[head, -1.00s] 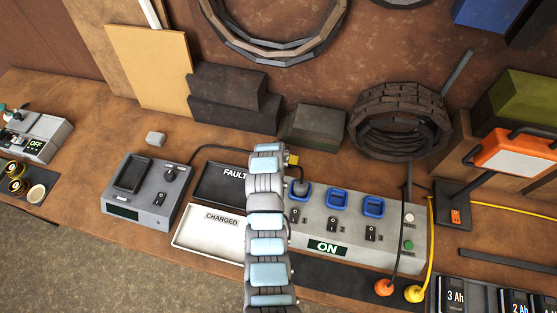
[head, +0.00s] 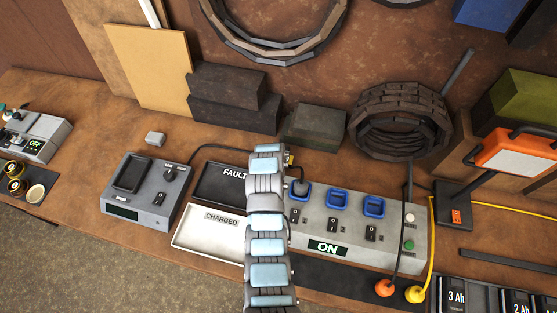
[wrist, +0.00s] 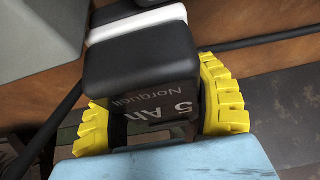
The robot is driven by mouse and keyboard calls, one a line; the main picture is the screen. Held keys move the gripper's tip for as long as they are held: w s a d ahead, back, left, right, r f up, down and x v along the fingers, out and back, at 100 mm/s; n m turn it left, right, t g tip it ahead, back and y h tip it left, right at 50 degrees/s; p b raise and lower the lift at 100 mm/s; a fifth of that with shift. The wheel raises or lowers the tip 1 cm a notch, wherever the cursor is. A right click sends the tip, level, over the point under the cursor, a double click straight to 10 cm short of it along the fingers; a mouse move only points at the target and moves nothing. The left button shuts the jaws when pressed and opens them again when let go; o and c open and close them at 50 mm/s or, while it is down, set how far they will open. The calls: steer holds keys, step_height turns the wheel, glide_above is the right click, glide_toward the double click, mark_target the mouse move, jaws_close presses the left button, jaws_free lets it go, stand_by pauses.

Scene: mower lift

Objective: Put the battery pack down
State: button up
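A black battery pack (wrist: 145,75) with a white band and the lettering "5 Ah Norquell" fills the middle of the wrist view. My gripper (wrist: 165,112) is shut on it, with a yellow ribbed finger on each side. In the head view my arm hides the pack and nearly all of my gripper; only a small yellow bit shows beside the arm, behind the trays. The black tray marked "FAULT..." (head: 218,181) and the white "CHARGED" tray (head: 207,233) are partly covered by my arm. I cannot tell whether the pack touches anything below it.
A grey charger (head: 345,230) with blue sockets and an "ON" display stands right of my arm. A grey tester (head: 148,192) stands left of the trays. A black cable (head: 225,147) runs behind the trays. Dark blocks (head: 235,115) stand at the back.

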stand_by(0.3)
step_height(320, 180, up, 11)
steer(key=shift+f+b, duration=0.2)
steer(key=shift+b, duration=0.25)
steer(key=shift+s+a+r, duration=0.25)
steer(key=shift+s+r, duration=0.1)
steer(key=shift+r, duration=0.05)
steer(key=shift+s+d+r+n+y+p, duration=0.1)
steer(key=shift+s+r+n+y+p, duration=0.25)
steer(key=shift+s+r+p, duration=2.35)
steer(key=shift+s+a+r+n+y+p, duration=0.1)
steer(key=shift+s+r+n+p, duration=0.5)
steer(key=shift+s+r+p, duration=2.2)
steer(key=shift+s+d+r+n+y+p, duration=0.1)
steer(key=shift+s+r+n+y+p, duration=0.25)
steer(key=shift+s+r+p, duration=2.35)
steer(key=shift+s+f+b, duration=0.1)
steer(key=shift+s+b, duration=0.1)
steer(key=shift+b, duration=0.25)
